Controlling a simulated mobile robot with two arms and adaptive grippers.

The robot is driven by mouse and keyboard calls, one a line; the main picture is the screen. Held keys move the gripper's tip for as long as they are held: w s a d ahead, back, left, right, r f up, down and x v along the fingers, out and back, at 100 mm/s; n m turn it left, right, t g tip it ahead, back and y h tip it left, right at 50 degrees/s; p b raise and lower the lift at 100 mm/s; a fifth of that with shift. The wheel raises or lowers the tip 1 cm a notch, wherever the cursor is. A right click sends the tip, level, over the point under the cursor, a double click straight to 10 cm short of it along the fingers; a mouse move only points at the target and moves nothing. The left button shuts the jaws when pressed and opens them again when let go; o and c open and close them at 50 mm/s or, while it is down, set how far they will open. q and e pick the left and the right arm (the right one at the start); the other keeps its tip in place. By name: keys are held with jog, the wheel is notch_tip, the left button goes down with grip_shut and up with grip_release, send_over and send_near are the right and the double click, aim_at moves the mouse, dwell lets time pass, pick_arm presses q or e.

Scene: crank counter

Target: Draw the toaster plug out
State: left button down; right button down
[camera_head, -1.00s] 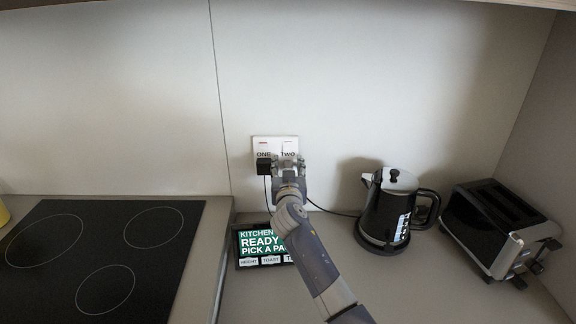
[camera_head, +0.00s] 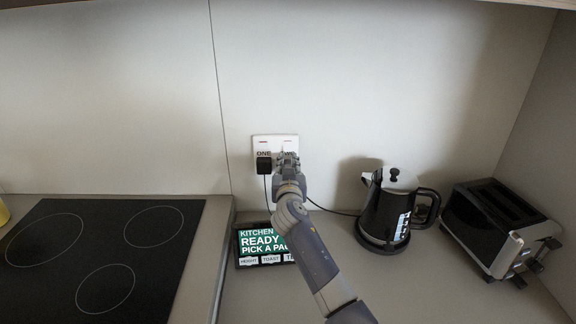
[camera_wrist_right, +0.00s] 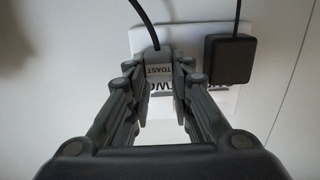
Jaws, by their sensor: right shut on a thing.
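The toaster plug (camera_wrist_right: 158,70), a grey block with a label reading TOAST, sits at the white wall socket plate (camera_head: 273,140) under the word TWO. In the right wrist view, my right gripper (camera_wrist_right: 160,82) has one finger on each side of it and is shut on it. In the head view my right gripper (camera_head: 286,160) hides the plug. I cannot tell whether its pins are in the socket. The toaster (camera_head: 497,222) stands at the far right of the counter. My left gripper is not in view.
A black plug (camera_head: 264,165) sits close beside my gripper, under ONE; it also shows in the right wrist view (camera_wrist_right: 228,60). A panel (camera_head: 262,246) stands below. A kettle (camera_head: 391,212) is to the right and a black hob (camera_head: 100,258) to the left.

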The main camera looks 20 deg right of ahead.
aim_at(288, 166)
jog(key=shift+s+f, duration=0.1)
jog(key=shift+s, duration=0.05)
jog(key=shift+s+a, duration=0.15)
jog(key=shift+s, duration=0.25)
dwell(0.4)
jog(key=shift+s, duration=0.1)
jog(key=shift+p+v, duration=0.6)
jog(key=shift+v, duration=1.5)
